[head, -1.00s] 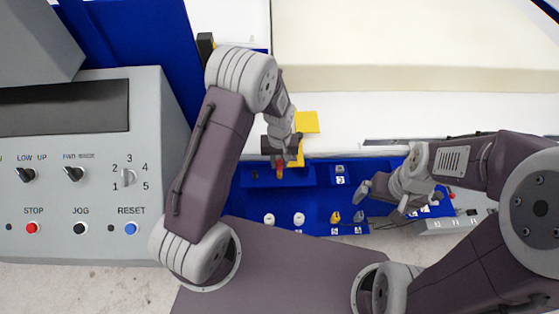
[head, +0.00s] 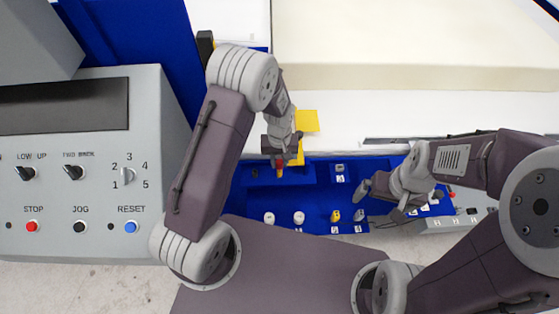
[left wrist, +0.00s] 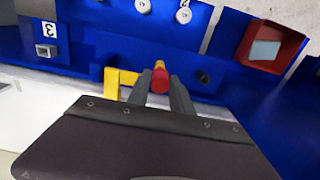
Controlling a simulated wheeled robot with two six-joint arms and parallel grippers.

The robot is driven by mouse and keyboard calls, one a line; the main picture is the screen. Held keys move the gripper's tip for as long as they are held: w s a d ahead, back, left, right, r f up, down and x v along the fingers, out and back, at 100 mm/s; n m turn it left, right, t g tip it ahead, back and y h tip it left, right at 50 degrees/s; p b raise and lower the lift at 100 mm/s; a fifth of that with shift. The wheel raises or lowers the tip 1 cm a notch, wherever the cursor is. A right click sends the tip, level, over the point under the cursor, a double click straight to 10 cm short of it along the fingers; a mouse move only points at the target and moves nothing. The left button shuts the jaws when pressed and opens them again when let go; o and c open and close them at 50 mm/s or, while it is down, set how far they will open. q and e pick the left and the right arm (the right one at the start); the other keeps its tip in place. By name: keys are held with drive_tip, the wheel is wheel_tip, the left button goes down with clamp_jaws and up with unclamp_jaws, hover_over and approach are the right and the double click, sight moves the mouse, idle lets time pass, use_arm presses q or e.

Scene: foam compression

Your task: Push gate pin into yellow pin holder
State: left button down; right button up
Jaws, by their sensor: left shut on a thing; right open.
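The gate pin shows as a red tip (head: 279,172) at my left gripper (head: 280,160). In the left wrist view the red pin end (left wrist: 160,76) sits between the two dark fingers of my left gripper (left wrist: 160,88), which is shut on it. The yellow pin holder (head: 305,122) is a flat yellow piece behind and right of that gripper. Part of it shows in the left wrist view (left wrist: 118,80), just left of the fingers. The pin's far end and its fit with the holder are hidden. My right gripper (head: 368,190) is open and empty above the blue panel.
A blue panel (head: 255,202) carries two white round parts (head: 284,218), a yellow part (head: 335,216) and a grey socket (head: 339,168). A grey console (head: 90,190) stands left. A pale foam block (head: 400,60) lies behind. A red-rimmed box (left wrist: 265,48) shows in the left wrist view.

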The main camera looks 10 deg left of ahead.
sight(280, 166)
use_arm(q)
drive_tip(key=shift+f+b, duration=1.05)
drive_tip(key=shift+f, duration=0.55)
drive_tip(key=c, duration=1.1)
unclamp_jaws()
drive_tip(key=shift+r, duration=0.15)
drive_tip(key=shift+r+p, duration=2.75)
drive_tip(key=shift+r, duration=0.2)
